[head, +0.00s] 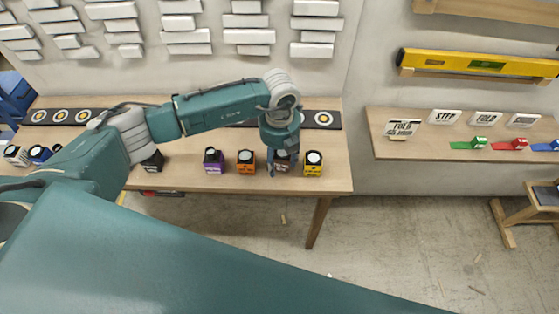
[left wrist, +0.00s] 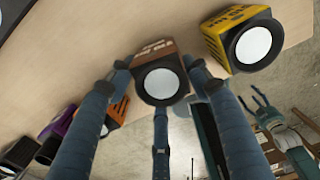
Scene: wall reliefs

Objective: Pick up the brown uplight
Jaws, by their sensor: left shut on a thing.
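The brown uplight (left wrist: 162,80) is a small box-shaped lamp with a black ring and a white round top. In the left wrist view it sits between the fingers of my left gripper (left wrist: 159,72), which is shut on it. In the head view my left gripper (head: 284,160) comes down over the brown uplight (head: 282,157) from above and partly covers it. The uplight is at the front edge of the wooden table (head: 200,177); I cannot tell whether it touches the tabletop. What looks like my right gripper (left wrist: 266,108) shows small at the right in the left wrist view.
The yellow uplight (head: 313,164) stands close on the right, the orange uplight (head: 246,162) on the left, then the purple one (head: 214,161). A dark strip with round discs (head: 321,119) lies behind. A wall shelf (head: 450,150) is at the right. The floor in front is mostly clear.

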